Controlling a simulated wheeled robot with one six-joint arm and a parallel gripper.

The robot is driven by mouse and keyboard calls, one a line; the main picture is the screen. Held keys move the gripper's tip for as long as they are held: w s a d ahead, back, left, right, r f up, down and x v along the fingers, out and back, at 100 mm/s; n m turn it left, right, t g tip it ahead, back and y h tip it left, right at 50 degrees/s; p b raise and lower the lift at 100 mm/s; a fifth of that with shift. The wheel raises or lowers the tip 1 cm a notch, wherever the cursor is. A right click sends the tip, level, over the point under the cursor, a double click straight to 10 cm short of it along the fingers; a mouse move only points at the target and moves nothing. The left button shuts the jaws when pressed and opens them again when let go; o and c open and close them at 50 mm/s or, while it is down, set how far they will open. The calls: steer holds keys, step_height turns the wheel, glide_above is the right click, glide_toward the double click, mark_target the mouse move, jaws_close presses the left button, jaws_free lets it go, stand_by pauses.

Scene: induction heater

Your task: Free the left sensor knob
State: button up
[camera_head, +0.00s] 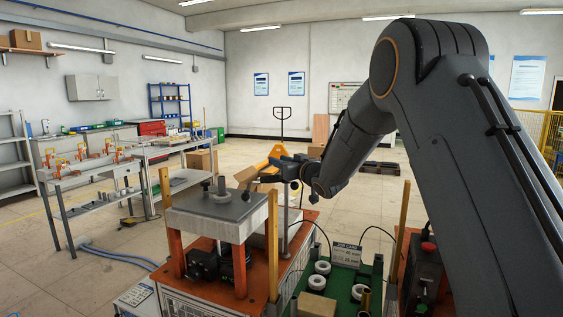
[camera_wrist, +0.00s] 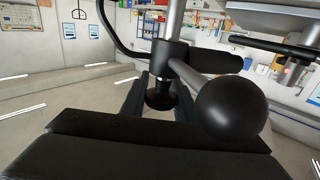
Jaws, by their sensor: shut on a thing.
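In the wrist view, my gripper (camera_wrist: 160,88) has its two dark fingers on either side of a small black knob (camera_wrist: 160,98) and is shut on it. The knob sits against a black clamp block (camera_wrist: 170,58) on a metal post (camera_wrist: 175,18). A dark sensor body (camera_wrist: 215,62) runs sideways from the block. In the head view, my gripper (camera_head: 282,166) is at the top of the post (camera_head: 284,200), right of the grey-topped stand; the knob cannot be made out there. Which of the sensor knobs this is cannot be told for sure.
A large black ball (camera_wrist: 230,107) on a metal rod is close to my gripper. The grey plate (camera_head: 212,205) with a knobbed fixture stands left of it. A green tray (camera_head: 342,276) with white rings lies below right. Yellow posts (camera_head: 272,245) rise nearby.

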steer(key=s+n+g+y+b, duration=0.1)
steer(key=n+g+y+b, duration=0.2)
steer(key=n+g, duration=0.1)
steer(key=s+a+n+g+y+b, duration=0.1)
steer(key=n+g+y+b, duration=0.2)
steer(key=g, duration=0.4)
steer(key=s+n+g+y+b, duration=0.1)
steer(key=n+g+y+b, duration=0.2)
steer(key=n+g, duration=0.3)
steer(key=shift+s+a+f, duration=0.15)
steer(key=shift+s+a, duration=0.15)
steer(key=shift+a, duration=0.1)
steer(key=shift+g, duration=0.4)
steer(key=shift+s+r+n+b, duration=0.15)
steer(key=shift+r+n+b, duration=0.05)
steer(key=shift+n+b, duration=0.25)
steer(key=o, duration=1)
steer(key=shift+g, duration=0.3)
